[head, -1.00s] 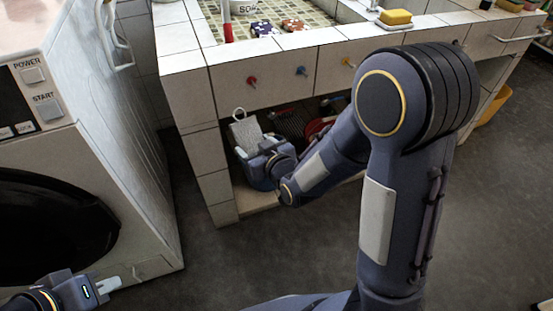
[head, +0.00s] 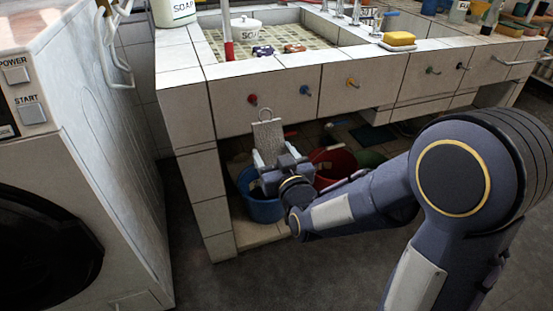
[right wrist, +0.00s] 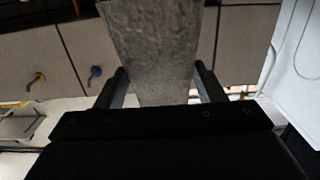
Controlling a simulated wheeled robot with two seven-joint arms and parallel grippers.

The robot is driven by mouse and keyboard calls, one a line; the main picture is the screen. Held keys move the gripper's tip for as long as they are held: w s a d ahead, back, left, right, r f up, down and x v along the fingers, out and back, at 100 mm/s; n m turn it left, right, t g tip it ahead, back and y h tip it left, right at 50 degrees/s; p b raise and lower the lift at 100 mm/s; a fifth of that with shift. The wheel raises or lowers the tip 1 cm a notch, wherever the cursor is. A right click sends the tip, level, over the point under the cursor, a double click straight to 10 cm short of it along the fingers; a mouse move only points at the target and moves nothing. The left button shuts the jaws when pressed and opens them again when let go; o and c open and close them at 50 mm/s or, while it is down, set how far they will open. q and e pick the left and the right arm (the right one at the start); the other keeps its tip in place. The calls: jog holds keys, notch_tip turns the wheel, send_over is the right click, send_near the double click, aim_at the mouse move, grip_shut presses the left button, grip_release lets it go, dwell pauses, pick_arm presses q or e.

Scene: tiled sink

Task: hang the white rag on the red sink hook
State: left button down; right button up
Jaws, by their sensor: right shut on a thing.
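The white rag (head: 268,140), greyish with a ring at its top (head: 265,115), stands upright in my right gripper (head: 272,163). The gripper is shut on its lower part. The red sink hook (head: 252,99) is on the tiled front of the sink. The ring is a little below and right of this hook in the head view; the depth gap is unclear. In the right wrist view the rag (right wrist: 155,45) rises between the two fingers (right wrist: 160,88). The red hook does not show there. My left gripper is not in view.
A blue hook (head: 305,91) and a yellow hook (head: 351,83) sit right of the red one. Under the sink are a blue bucket (head: 262,209) and a red tub (head: 335,164). A white washing machine (head: 125,170) stands at the left.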

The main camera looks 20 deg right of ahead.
jog(key=shift+w+a+f+b, duration=0.1)
jog(key=shift+w+f+b, duration=0.1)
jog(key=shift+w, duration=1.2)
jog(key=shift+w+f+b, duration=0.1)
jog(key=shift+w+b, duration=0.1)
jog(key=shift+w, duration=1.2)
jog(key=shift+w+f+b, duration=0.55)
jog(key=shift+w+b, duration=0.15)
jog(key=shift+b, duration=0.2)
jog(key=o, duration=1.1)
jog(key=shift+c, duration=0.2)
